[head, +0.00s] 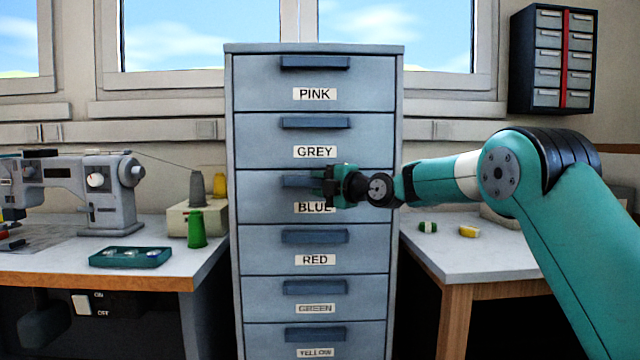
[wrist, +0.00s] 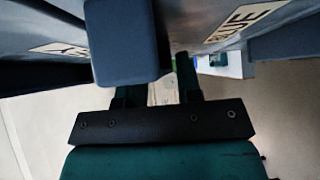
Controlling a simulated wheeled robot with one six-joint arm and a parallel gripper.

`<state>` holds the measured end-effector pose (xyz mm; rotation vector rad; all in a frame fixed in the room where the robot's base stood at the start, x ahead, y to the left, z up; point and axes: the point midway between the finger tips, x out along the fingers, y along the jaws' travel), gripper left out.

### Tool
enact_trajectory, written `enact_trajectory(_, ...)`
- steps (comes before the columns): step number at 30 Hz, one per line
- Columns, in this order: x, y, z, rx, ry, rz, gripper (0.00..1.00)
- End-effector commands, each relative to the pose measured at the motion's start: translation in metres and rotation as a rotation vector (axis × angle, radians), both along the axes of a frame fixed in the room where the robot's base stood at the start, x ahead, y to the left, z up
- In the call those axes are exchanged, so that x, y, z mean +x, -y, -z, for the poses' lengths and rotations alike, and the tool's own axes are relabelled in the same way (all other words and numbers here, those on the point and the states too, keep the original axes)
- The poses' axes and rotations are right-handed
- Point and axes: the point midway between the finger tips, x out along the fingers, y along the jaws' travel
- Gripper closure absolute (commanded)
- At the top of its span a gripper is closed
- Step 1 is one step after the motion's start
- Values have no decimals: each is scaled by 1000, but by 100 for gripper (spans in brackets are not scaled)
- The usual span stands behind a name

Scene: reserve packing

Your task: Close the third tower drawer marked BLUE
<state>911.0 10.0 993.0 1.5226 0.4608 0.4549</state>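The drawer tower (head: 398,200) stands upright in the middle of the head view. Its third drawer, BLUE (head: 262,205), looks about level with its neighbours; a small gap cannot be ruled out. My gripper (head: 328,186) is at the right part of the BLUE handle (head: 296,181) and covers part of the label's right end. In the wrist view, the BLUE label (wrist: 238,22) is at upper right, and the handle (wrist: 122,42) hides part of one finger. My gripper (wrist: 160,85) has its fingers apart, with nothing seen held between them. Contact with the handle cannot be told.
The left table (head: 60,262) holds a sewing machine (head: 105,190), a green thread spool (head: 196,230) and a teal tray (head: 130,257). The right table (head: 470,262) holds small green and yellow items. A wall cabinet (head: 552,58) hangs at upper right. The space before the lower drawers looks clear.

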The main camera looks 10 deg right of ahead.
Motion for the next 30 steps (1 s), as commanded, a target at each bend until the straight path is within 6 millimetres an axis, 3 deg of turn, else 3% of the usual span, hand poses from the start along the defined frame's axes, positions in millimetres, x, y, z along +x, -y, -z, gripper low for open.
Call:
enact_trajectory(14, -8, 4, -1, -1, 3, -4, 53)
enact_trajectory(30, -112, 74, 1, 1, 1, 1, 53)
